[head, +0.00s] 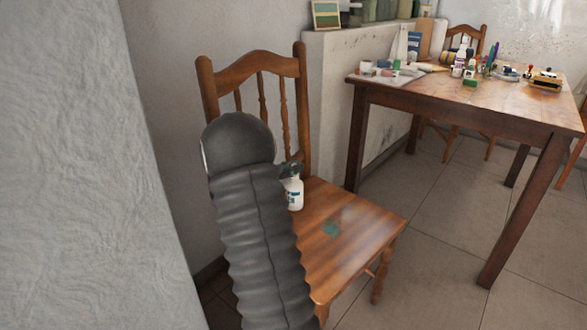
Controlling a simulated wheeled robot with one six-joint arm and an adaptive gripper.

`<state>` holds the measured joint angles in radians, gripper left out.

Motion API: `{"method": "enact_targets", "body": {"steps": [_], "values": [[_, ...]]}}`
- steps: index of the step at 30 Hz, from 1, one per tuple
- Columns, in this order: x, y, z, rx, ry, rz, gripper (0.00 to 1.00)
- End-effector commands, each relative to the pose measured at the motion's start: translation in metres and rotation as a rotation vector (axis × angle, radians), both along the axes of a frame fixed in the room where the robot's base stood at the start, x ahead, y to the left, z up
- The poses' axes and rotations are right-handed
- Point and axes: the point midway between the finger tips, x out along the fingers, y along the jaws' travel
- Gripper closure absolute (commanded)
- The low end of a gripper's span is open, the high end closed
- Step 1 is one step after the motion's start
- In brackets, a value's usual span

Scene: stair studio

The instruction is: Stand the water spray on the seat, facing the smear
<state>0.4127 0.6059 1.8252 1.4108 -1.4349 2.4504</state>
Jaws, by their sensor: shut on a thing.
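The wooden chair's seat (365,236) is below and to the right of my arm. A teal smear (331,228) lies near the middle of the seat. The water spray, a white bottle with a blue label (294,196), is upright at the back of the seat, left of and behind the smear. My gripper (290,170) is at its top and shut on it. My arm hides the bottle's left side and most of the gripper. I cannot tell whether the bottle's base touches the seat or which way its nozzle points.
The chair's backrest (254,68) rises behind the bottle. A wooden table (500,103) with paints, bottles and other supplies stands to the right. A wall (80,170) is close on the left. The tiled floor (425,235) between chair and table is clear.

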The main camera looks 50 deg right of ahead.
Motion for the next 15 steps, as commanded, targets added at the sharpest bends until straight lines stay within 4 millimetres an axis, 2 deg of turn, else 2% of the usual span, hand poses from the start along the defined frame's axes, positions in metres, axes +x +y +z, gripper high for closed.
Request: {"method": "enact_targets", "body": {"steps": [1, 3, 15], "values": [[0.0000, 0.0000, -0.0002, 0.000, 0.000, 0.000, 0.77], [0.0000, 0.0000, 0.0001, 0.000, 0.000, 0.000, 0.60], [0.0001, 0.0000, 0.0047, 0.000, 0.000, 0.000, 0.60]]}}
